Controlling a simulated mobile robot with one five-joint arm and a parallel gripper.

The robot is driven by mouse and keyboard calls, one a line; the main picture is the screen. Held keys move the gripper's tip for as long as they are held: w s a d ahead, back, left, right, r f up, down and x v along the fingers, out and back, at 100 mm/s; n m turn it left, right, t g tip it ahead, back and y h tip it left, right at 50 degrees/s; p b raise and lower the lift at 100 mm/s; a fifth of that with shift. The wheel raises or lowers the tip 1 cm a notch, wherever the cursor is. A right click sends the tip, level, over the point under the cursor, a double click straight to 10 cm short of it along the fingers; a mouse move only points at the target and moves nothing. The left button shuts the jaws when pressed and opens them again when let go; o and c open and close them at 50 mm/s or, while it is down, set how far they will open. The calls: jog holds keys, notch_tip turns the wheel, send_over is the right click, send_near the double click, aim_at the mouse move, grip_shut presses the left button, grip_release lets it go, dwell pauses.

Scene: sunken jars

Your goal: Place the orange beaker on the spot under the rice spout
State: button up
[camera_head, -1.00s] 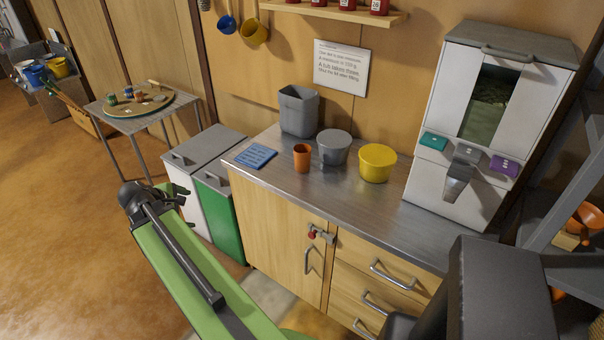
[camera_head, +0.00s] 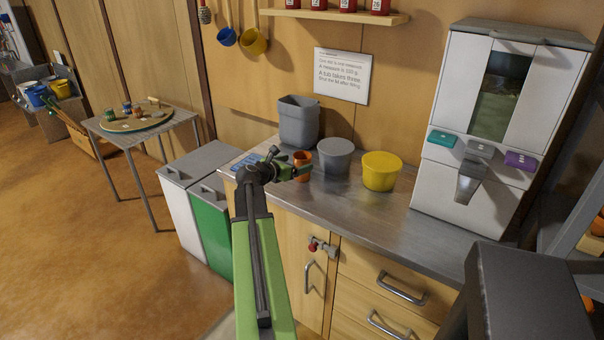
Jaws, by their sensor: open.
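The orange beaker (camera_head: 303,160) stands upright on the metal counter, left of a grey tub. My gripper (camera_head: 298,166) is open in front of it, and its fingers overlap the beaker's lower part in the picture. I cannot tell whether they touch it or surround it. The rice dispenser (camera_head: 503,120) stands at the right end of the counter. Its grey spout (camera_head: 468,185) points down over the counter at the dispenser's front. The spot under the spout cannot be made out clearly.
A grey tub (camera_head: 335,157) and a yellow tub (camera_head: 381,171) stand between the beaker and the dispenser. A tall grey container (camera_head: 298,122) is behind the beaker. A blue pad (camera_head: 246,162) lies left, partly behind my arm. The counter's front strip (camera_head: 375,215) is clear.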

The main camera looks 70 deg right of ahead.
jog(key=shift+x, duration=1.4)
jog(key=b+x, duration=0.2)
jog(key=x, duration=0.3)
jog(key=shift+w+d+f, duration=0.1)
jog(key=shift+f, duration=0.05)
jog(key=c, duration=1.6)
jog(key=s+a+r+p, duration=0.8)
jog(key=a+r+p, duration=0.1)
jog(key=r+p, duration=0.2)
jog(key=w+a+f+b, duration=0.3)
jog(key=w+a, duration=0.1)
jog(key=w, duration=0.2)
jog(key=w+a+f+m+g+b, duration=0.1)
jog(key=w+a+f+b, duration=0.3)
jog(key=w, duration=0.3)
jog(key=shift+w+a, duration=0.2)
jog(key=shift+a, duration=0.2)
